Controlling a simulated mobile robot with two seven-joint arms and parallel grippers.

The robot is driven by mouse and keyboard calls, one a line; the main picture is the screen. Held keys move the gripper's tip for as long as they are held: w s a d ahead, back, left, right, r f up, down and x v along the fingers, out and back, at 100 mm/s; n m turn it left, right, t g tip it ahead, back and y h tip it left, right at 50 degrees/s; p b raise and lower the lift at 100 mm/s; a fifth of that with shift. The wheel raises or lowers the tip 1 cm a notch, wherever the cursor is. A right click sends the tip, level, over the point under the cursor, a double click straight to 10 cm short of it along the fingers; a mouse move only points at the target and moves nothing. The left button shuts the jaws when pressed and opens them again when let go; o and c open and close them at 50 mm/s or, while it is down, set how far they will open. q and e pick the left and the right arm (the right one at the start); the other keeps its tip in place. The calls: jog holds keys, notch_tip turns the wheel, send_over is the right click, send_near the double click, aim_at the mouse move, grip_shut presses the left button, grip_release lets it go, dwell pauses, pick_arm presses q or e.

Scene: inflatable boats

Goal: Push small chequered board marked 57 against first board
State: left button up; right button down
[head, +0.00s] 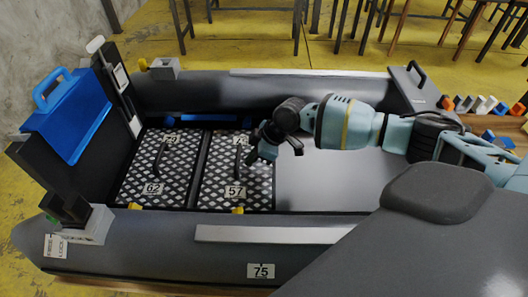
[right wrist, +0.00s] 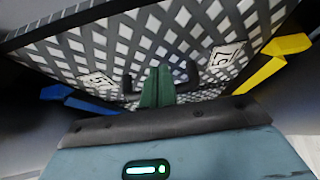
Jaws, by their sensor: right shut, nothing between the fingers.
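The small chequered board marked 57 (head: 210,189) lies flat in the boat's floor. The first board, marked 62 (head: 135,182), lies to its left with a dark handle on top. A narrow dark strip runs between them; whether they touch I cannot tell. My right gripper (head: 254,157) is at the right part of board 57, fingers pointing down. In the right wrist view its green fingers (right wrist: 157,88) are shut and empty, in front of a chequered board (right wrist: 140,45) with two white labels. Contact with it is unclear. My left gripper is out of view.
The grey inflatable boat (head: 330,90) surrounds the boards with thick side tubes. A blue case (head: 65,125) stands at its left end. Bare grey floor (head: 325,185) lies right of board 57. Yellow clips (head: 237,210) sit along the near tube.

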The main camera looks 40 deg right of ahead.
aim_at(238, 157)
jog(key=shift+w+a, duration=0.45)
jog(key=shift+a, duration=0.1)
jog(key=shift+w+a, duration=0.7)
jog(key=shift+a, duration=0.3)
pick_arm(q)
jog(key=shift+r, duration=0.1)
pick_arm(e)
jog(key=shift+r, duration=0.1)
